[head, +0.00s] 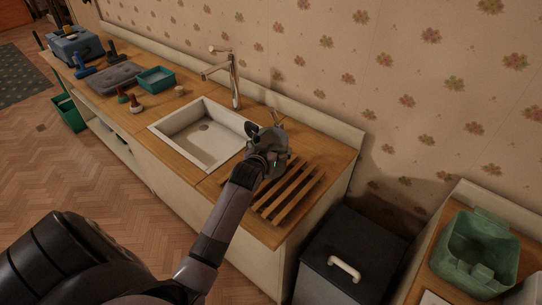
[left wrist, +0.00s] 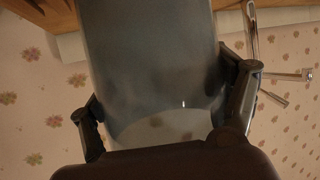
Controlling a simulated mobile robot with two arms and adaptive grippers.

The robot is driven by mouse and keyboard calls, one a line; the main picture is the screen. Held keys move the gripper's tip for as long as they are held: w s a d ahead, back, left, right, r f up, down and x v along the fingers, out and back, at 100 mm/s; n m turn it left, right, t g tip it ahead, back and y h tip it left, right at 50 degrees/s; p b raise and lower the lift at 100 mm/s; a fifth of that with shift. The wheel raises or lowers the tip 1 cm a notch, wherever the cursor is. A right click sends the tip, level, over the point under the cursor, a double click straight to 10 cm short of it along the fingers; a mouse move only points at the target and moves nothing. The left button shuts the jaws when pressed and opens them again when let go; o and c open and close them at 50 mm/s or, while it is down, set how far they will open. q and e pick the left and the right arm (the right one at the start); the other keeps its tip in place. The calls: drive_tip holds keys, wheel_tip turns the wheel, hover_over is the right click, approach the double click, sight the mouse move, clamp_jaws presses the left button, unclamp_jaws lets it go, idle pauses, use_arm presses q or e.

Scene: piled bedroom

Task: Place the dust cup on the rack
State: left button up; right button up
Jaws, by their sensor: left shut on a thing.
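The dust cup (left wrist: 150,65) is a smoky grey, see-through cup that fills the middle of the left wrist view. My left gripper (head: 266,138) is shut on it, with one finger on each side in the left wrist view (left wrist: 165,105). In the head view the gripper and wrist hide most of the cup. The rack (head: 287,195) is a set of wooden slats on the counter, right of the sink. The gripper is above the rack's far left end, near the sink's right edge. I cannot tell whether the cup touches the rack. My right gripper is not in view.
The white sink (head: 203,136) with a tall faucet (head: 234,80) lies left of the rack. A teal tray (head: 156,79), grey mat (head: 108,78) and blue toolbox (head: 75,43) are farther left. A dark bin (head: 350,255) and green basket (head: 477,248) stand right.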

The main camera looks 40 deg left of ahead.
use_arm(q)
drive_tip(key=shift+f, duration=1.75)
drive_tip(key=o, duration=1.6)
drive_tip(key=shift+f, duration=0.15)
drive_tip(key=shift+o, duration=0.2)
drive_tip(key=v, duration=1.2)
drive_tip(key=shift+r+b, duration=0.3)
drive_tip(key=shift+b, duration=0.05)
